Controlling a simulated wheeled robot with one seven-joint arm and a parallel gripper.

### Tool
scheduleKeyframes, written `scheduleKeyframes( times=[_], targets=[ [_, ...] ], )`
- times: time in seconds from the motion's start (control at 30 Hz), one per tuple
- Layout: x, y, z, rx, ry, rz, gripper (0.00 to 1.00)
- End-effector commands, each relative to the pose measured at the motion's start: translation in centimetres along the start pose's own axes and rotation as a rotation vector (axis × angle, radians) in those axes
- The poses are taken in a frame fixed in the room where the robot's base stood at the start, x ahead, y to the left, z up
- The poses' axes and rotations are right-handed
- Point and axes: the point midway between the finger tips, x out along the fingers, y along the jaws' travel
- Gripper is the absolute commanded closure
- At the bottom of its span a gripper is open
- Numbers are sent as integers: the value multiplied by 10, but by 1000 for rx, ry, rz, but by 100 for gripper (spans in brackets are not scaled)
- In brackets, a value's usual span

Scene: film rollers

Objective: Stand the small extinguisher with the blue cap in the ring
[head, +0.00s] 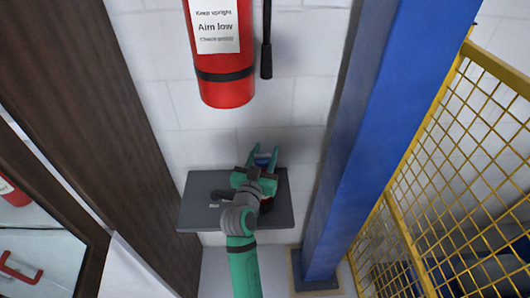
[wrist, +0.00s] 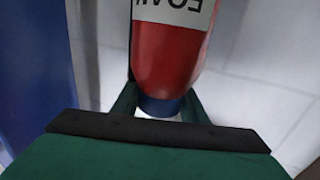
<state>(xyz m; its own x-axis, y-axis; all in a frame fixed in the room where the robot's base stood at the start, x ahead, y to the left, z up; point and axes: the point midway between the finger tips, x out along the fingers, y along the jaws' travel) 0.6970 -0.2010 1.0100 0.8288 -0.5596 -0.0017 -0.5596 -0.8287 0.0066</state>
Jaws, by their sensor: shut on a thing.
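My gripper (head: 263,158) is shut over the grey shelf (head: 199,185) in the head view. Between its fingers is the blue cap of the small extinguisher (head: 263,161). In the wrist view the small extinguisher (wrist: 170,50) shows a red body and a white label with upside-down letters. Its blue cap is at the near end, between the green fingers of my gripper (wrist: 160,107). My wrist hides most of the extinguisher in the head view; some red shows beside it. I cannot tell whether its base touches the shelf. I cannot make out the ring.
A large red extinguisher (head: 224,84) hangs on the white wall above the shelf, with a black hose (head: 266,45) beside it. A small dark object (head: 222,197) lies on the shelf's left. A blue post (head: 368,130) and yellow mesh fence (head: 440,165) stand right.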

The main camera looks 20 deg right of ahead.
Motion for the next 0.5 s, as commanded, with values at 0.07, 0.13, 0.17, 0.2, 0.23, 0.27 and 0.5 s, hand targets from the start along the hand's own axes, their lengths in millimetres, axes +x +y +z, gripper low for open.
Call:
scheduleKeyframes(
  times=[0.07, 0.13, 0.17, 0.2, 0.23, 0.27, 0.5],
  targets=[
    [0, 0, -4, 2, 6, -1, 100],
    [0, 0, -1, 0, 1, 0, 58],
    [0, 0, -1, 0, 1, -1, 51],
    [0, -1, -1, 0, 1, -1, 42],
    [0, -1, -1, 0, 1, -1, 42],
    [0, -1, -1, 0, 1, -1, 42],
    [1, 4, -1, 0, 1, 6, 42]
  ],
)
